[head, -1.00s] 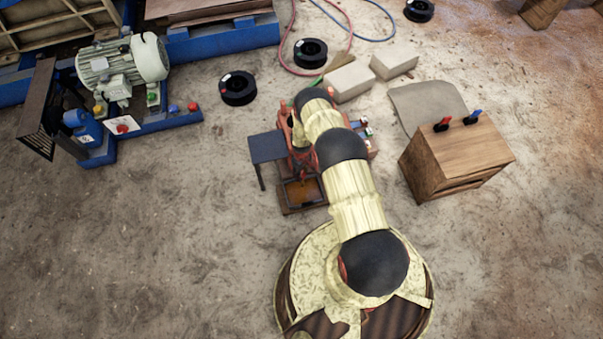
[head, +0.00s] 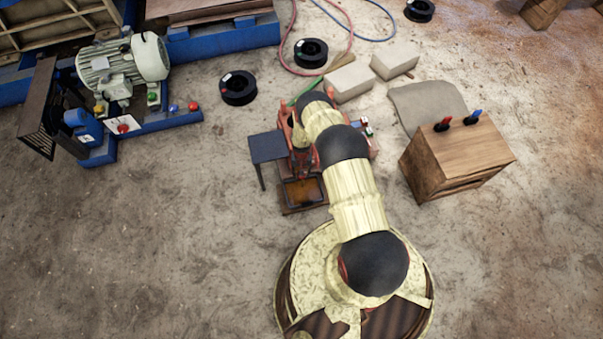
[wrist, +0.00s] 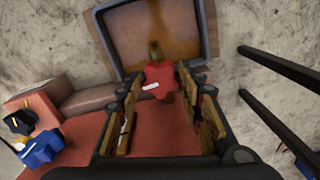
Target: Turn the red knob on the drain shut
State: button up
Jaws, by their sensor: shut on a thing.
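The red star-shaped knob (wrist: 160,80) with a white mark is in the wrist view, on the drain (wrist: 155,52) in front of a square tray of brown liquid. My gripper (wrist: 158,78) has its fingers on both sides of the knob and is shut on it. The tray (wrist: 211,30) also shows in the head view (head: 325,190), below the small orange-red machine (head: 299,130). In the head view my arm covers much of the machine, and the knob cannot be made out.
A dark side table (head: 268,147) stands left of the machine. A wooden box (head: 462,155) with red and blue handles stands right. Dark bars (wrist: 280,65) show at the right in the wrist view.

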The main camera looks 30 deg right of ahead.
jog(key=shift+m, duration=0.6)
jog(key=o, duration=1.2)
jog(key=shift+c, duration=0.2)
notch_tip(320, 180, up, 12)
dwell(0.6)
